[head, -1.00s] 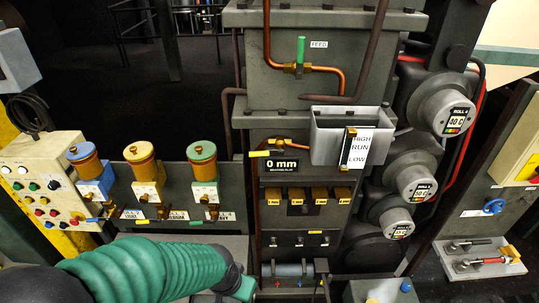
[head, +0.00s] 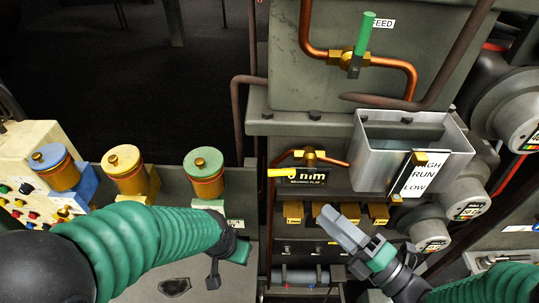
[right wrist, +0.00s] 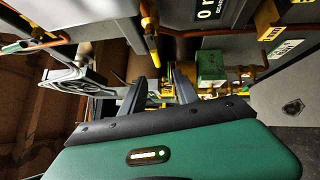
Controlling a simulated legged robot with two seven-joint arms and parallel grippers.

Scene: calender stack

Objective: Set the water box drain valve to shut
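The water box (head: 383,171) is an open grey metal box with a HIGH/RUN/LOW gauge on its front. Left of it, a brass valve (head: 311,157) sits on a copper pipe. Its yellow handle (head: 283,173) points left, roughly along the pipe, and overlaps the top of the display (head: 306,182). My right gripper (head: 335,218) is below the box and the valve, apart from both. Its two fingers also show in the right wrist view (right wrist: 160,88), open with nothing between them.
A green-handled feed valve (head: 362,45) stands above the box. Brass blocks (head: 293,212) line the panel below the display. Grey rolls (head: 468,207) are at right. Blue, yellow and green-lidded pots (head: 124,170) stand at left. The floor behind the pots is clear.

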